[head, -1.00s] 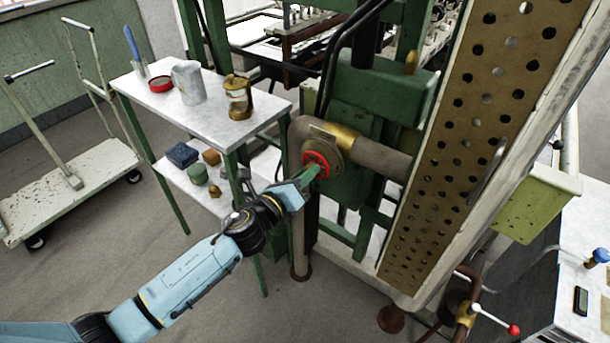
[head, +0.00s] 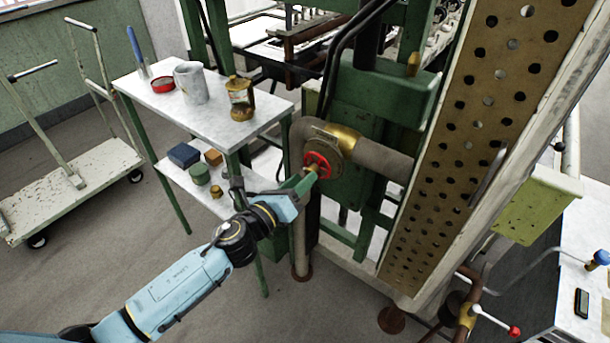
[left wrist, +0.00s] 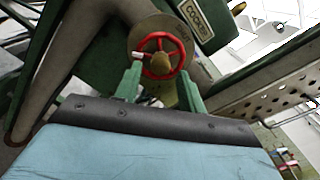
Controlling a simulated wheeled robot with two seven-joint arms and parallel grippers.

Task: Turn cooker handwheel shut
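The red cooker handwheel (head: 318,165) sits on a round brass-coloured flange at the end of a thick pipe. In the left wrist view the handwheel (left wrist: 160,55) is straight ahead, with spokes, a pale mark at its left and a brass piece below its hub. My left gripper (head: 306,179) is at the lower left of the wheel in the head view. Its green fingers (left wrist: 163,88) stand apart, one on each side below the wheel. I see no grip on the rim; whether a fingertip touches it I cannot tell. My right gripper is not in view.
A white-topped table (head: 212,110) holding a mug (head: 191,83), a brass jar and a red dish stands left of the pipe. A perforated panel (head: 470,140) rises at the right. Open floor lies at lower left.

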